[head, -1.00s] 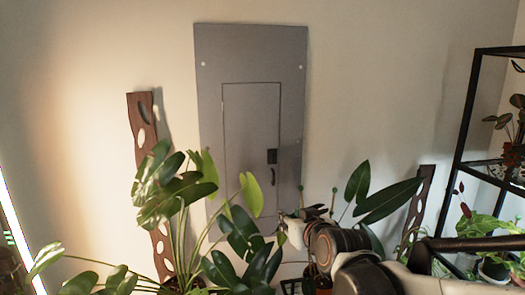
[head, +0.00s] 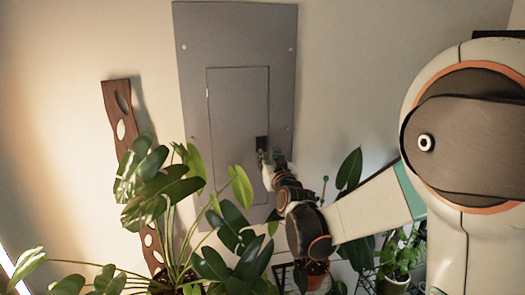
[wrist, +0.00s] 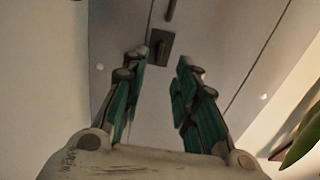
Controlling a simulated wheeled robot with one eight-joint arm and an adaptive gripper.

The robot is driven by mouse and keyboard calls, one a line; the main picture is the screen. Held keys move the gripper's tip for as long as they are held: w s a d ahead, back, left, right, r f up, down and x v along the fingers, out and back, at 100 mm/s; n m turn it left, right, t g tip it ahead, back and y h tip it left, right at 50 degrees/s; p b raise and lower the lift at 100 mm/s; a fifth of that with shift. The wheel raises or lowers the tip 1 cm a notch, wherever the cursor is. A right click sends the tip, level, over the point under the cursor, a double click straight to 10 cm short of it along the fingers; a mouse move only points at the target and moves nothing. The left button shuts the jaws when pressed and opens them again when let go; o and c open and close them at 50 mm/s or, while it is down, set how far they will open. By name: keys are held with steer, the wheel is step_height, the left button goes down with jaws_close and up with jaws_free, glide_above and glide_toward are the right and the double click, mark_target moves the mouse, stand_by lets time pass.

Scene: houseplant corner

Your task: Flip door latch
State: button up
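A grey metal panel (head: 235,30) is on the wall, with a smaller door (head: 238,100) in it that looks shut. The dark door latch (head: 262,143) is at the right edge of this door. In the wrist view the latch shows as a dark square plate (wrist: 160,47) with a dark bar (wrist: 170,10) above it. My gripper (wrist: 159,68) is open and empty, its green-padded fingers on either side of the view. The plate appears just beyond and between the fingertips. In the head view my gripper (head: 270,158) partly covers the latch's lower part; contact cannot be told.
A large leafy plant (head: 160,185) stands in front of the panel's lower left. A dark wooden plank with holes (head: 118,105) leans on the wall at left. Potted plants (head: 400,260) stand low at right. The wall around the upper panel is clear.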

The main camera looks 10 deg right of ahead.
mark_target(263, 147)
steer(key=w, duration=0.7)
steer(key=shift+w, duration=0.4)
jaws_close()
